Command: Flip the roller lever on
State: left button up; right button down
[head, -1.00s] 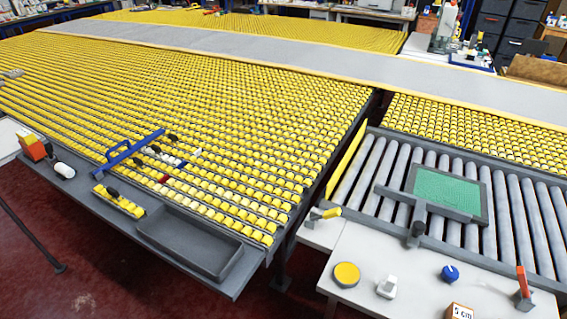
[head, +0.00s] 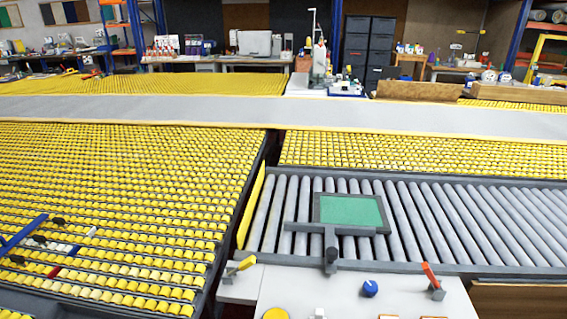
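A lever with an orange-red handle (head: 430,275) stands on a small grey base at the right of the white side table (head: 385,300). Its handle leans up and to the left. A second, yellow-handled piece (head: 241,266) lies at the table's left corner, beside the grey roller bed (head: 425,220). I cannot tell from markings which is the roller lever. Neither of my grippers is in view.
A blue knob (head: 370,288) and a partly cut-off yellow disc (head: 276,314) are on the white table. A grey frame with a green panel (head: 350,211) lies on the rollers. Yellow rollers (head: 120,200) fill the left. Shelves and benches stand behind.

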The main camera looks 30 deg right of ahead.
aim_at(437, 285)
jog(key=z, duration=1.05)
